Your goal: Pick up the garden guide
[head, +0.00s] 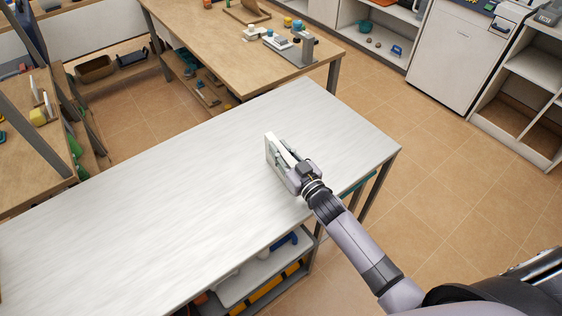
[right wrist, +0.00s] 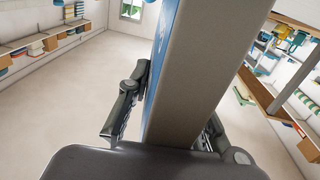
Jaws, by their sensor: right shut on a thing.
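The garden guide (head: 272,148) appears as a pale, thin book held on edge over the white table (head: 150,200), near its right end. I cannot tell whether its lower edge touches the table top. My right gripper (head: 288,164) is shut on it. In the right wrist view the book (right wrist: 195,70) stands large between the two fingers, with a broad greyish face and a strip of blue cover on its left side. Its title cannot be read. My left gripper is not in view.
The rest of the white table top is bare. A wooden workbench (head: 225,40) with several small items stands beyond it. A shelf under the white table holds a white tray (head: 250,280). Tiled floor (head: 450,190) lies open to the right.

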